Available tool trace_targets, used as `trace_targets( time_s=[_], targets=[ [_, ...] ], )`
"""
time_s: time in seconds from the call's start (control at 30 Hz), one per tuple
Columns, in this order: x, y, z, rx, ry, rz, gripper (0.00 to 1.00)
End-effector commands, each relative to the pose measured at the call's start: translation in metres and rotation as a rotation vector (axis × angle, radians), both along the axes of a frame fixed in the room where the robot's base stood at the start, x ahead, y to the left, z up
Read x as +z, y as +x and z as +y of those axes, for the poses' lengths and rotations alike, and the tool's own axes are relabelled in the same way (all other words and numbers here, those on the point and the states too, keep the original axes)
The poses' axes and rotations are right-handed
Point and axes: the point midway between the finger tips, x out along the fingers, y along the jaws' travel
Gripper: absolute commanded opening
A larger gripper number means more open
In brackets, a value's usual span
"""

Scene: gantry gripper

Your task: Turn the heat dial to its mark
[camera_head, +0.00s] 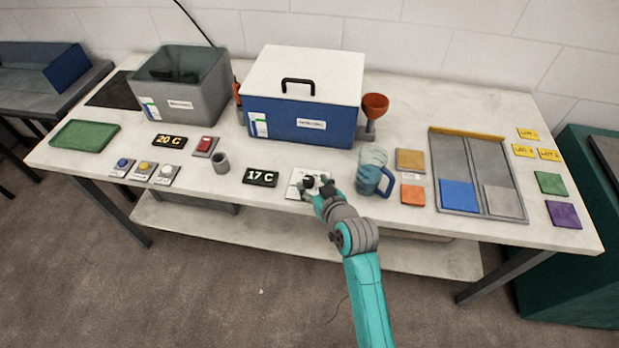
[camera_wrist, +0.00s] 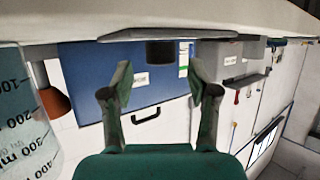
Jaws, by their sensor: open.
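The heat dial is a black knob (camera_head: 309,181) on a white plate (camera_head: 296,186) near the front edge of the bench. My gripper (camera_head: 317,187) is low at the plate and partly covers the knob and its markings. In the wrist view, which is upside down, my gripper (camera_wrist: 160,88) has its two fingers wide apart with nothing between the tips. A dark cylinder, apparently the dial knob (camera_wrist: 160,53), shows beyond and between them. I cannot see the dial's mark or pointer. A black display reading 17 C (camera_head: 260,177) lies left of the plate.
A clear beaker with a blue handle (camera_head: 372,172) stands close right of my gripper; it also fills the left of the wrist view (camera_wrist: 22,115). A blue box with a white lid (camera_head: 300,117) stands behind. A grey cup (camera_head: 221,163) and another display reading 20 C (camera_head: 169,141) are left.

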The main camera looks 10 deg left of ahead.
Motion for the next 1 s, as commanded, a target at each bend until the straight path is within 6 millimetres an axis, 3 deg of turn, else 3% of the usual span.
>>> trace_targets(
  time_s=[0.3, 0.63, 0.67, 0.9, 1.0],
  targets=[
    [-0.013, 0.027, 0.017, 0.000, 0.001, -0.001, 0.60],
    [-0.014, 0.030, 0.019, -0.001, 0.000, -0.001, 0.60],
    [-0.014, 0.030, 0.019, -0.001, 0.000, -0.001, 0.57],
    [-0.014, 0.030, 0.018, -0.001, 0.000, -0.001, 0.00],
    [-0.014, 0.030, 0.019, -0.001, 0.000, -0.001, 0.00]
  ],
)
